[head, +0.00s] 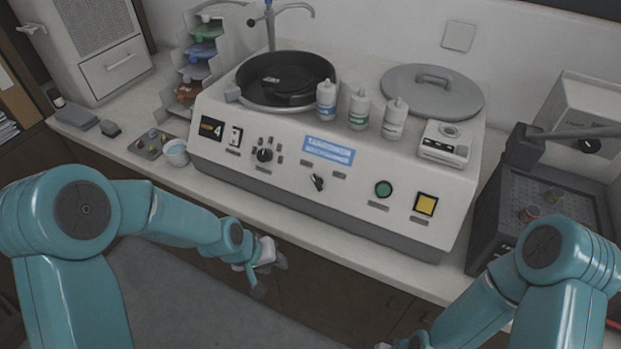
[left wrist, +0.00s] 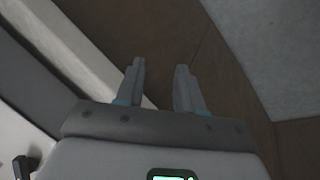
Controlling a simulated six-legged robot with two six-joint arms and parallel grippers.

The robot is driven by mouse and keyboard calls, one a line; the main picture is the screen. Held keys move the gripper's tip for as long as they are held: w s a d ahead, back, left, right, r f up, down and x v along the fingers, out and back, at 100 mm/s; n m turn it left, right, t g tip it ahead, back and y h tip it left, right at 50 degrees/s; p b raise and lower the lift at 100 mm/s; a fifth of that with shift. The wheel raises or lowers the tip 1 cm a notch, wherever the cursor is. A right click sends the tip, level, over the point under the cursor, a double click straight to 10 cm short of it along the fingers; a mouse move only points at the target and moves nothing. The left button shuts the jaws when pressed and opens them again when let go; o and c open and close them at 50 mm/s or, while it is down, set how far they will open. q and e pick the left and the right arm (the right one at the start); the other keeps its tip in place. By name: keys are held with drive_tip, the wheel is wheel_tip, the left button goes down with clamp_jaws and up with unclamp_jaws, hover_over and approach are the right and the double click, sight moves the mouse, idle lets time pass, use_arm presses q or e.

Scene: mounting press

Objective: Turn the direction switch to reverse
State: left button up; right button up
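The machine (head: 240,183) is a white bench unit with a sloped front panel. A small black lever-like switch (head: 317,182) sits mid-panel below the blue label, slightly tilted, with a small plate on either side above it. I take it for the direction switch, but its lettering is too small to read. My left gripper (head: 264,270) is in front of the counter edge, below and left of the switch, apart from the panel. In the left wrist view its two fingers (left wrist: 160,78) stand apart with nothing between them.
Bottles (head: 359,108) stand on top beside the black bowl (head: 286,82). The counter edge (head: 330,253) lies between my left gripper and the machine.

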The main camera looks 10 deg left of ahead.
use_arm(q)
drive_tip(key=w+r+t, duration=0.1)
drive_tip(key=w+r, duration=0.5)
drive_tip(key=r, duration=0.4)
drive_tip(key=t+h+b, duration=0.1)
drive_tip(key=t+h, duration=0.1)
approach(312, 175)
drive_tip(key=shift+n, duration=0.3)
drive_tip(key=p+x, duration=0.1)
drive_tip(key=x, duration=0.7)
drive_tip(key=shift+w+d+f+p, duration=0.15)
drive_tip(key=shift+f+p, duration=0.1)
drive_tip(key=shift+p, duration=0.1)
clamp_jaws()
